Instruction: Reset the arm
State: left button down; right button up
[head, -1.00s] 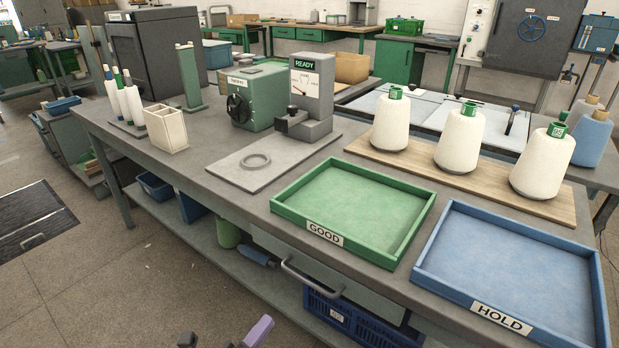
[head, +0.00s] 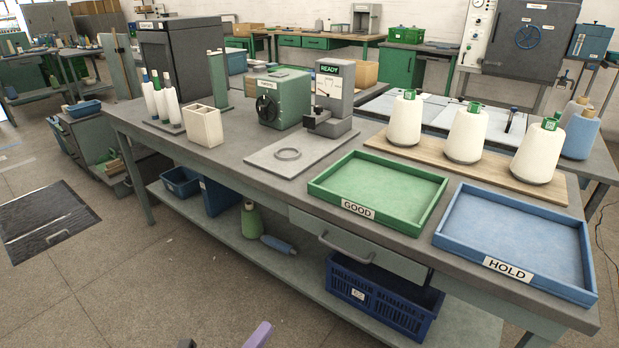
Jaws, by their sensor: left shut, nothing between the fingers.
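My left gripper (head: 258,336) shows only as a purple piece and a small dark piece at the bottom edge of the head view. It is shut with nothing in it, low in front of the bench and apart from everything on it. Most of that arm is cut off by the frame. My right gripper is not in view.
The grey bench (head: 240,182) carries the empty green GOOD tray (head: 368,222), the empty blue HOLD tray (head: 505,270) and a board (head: 400,155) with three white cones. A drawer handle (head: 345,250) sticks out in front. Floor (head: 150,285) before the bench is clear.

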pick_arm(q)
jog(key=s+a+f+n+g+y+p, duration=0.1)
jog(key=s+a+f+n+g+y, duration=0.2)
jog(key=f, duration=0.4)
jog(key=s+a+f+n+g+y, duration=0.1)
jog(key=s+a+f+n+y, duration=0.2)
jog(key=f+n, duration=0.35)
jog(key=s+a+f+n+g+y+p, duration=0.1)
jog(key=s+a+f+n+g+y, duration=0.1)
jog(key=s+f+n+y, duration=0.45)
jog(key=s+a+f+n+g, duration=0.2)
jog(key=s+f+g, duration=0.1)
jog(key=s, duration=0.6)
jog(key=s+a+f+n+g, duration=0.1)
jog(key=s+f+g, duration=0.3)
jog(key=s, duration=0.5)
jog(key=s+a+f+n+g, duration=0.2)
jog(key=s+f+n+g, duration=0.1)
jog(key=s, duration=0.7)
jog(key=shift+a+f+n+g+p, duration=0.35)
jog(key=shift+n+g+p, duration=0.15)
jog(key=shift+g, duration=0.2)
jog(key=shift+y, duration=0.25)
